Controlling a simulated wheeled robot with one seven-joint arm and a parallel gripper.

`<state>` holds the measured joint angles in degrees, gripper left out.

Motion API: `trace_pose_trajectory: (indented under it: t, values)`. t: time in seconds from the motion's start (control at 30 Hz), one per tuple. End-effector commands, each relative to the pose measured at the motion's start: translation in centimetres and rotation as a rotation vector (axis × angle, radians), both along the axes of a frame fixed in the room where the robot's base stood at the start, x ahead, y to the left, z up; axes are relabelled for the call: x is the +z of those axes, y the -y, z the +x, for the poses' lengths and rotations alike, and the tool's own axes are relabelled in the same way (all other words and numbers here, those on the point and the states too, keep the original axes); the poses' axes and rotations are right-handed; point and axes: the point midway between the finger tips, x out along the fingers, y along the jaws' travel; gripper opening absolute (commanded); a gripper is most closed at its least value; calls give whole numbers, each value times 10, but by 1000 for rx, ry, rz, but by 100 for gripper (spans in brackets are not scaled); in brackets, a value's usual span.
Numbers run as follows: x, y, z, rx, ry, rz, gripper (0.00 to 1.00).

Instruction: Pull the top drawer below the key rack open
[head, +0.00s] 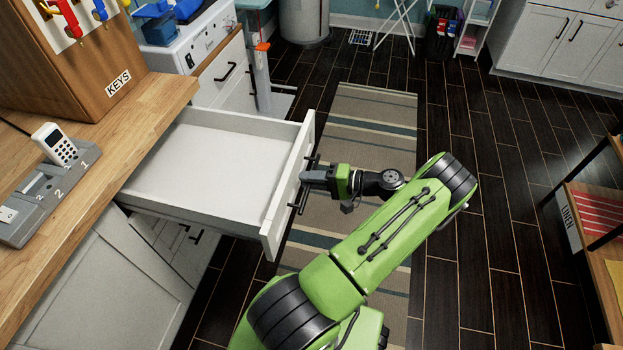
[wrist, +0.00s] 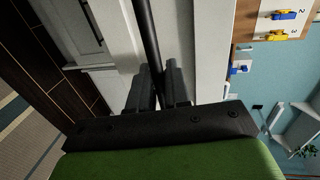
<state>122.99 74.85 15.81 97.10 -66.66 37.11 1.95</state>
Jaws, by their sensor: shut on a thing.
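The top drawer (head: 210,165) is white and stands pulled well out from under the wooden counter. Its inside looks empty. Its dark bar handle (head: 303,188) is on the front panel (head: 285,195). My gripper (head: 312,177) is at the handle, outside the drawer front, with its fingers shut on the bar. In the wrist view the dark handle bar (wrist: 148,35) runs down between my two fingers (wrist: 160,85), close to the white drawer front (wrist: 178,45). The key rack (head: 85,45) is a wooden box with a KEYS label, standing on the counter above the drawer.
The wooden counter (head: 140,115) holds a grey numbered tray (head: 45,195) with a white handheld device (head: 55,143). A striped rug (head: 360,120) lies on the dark floor beyond the drawer. A wooden shelf unit (head: 590,215) stands at the right. The floor between is clear.

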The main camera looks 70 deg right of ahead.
Motion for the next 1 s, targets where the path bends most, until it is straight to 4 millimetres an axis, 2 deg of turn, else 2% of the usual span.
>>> trace_pose_trajectory:
  t: [0.37,0.4,0.47,0.77,0.87,1.0]
  values:
    - [-1,0,0,0,-2,1,0]
    - [-1,0,0,0,-2,1,23]
    - [-1,0,0,0,-1,1,31]
    - [1,1,-3,-2,0,0,31]
    - [3,3,-17,-5,-1,-2,31]
    - [11,6,-54,-8,-2,-5,31]
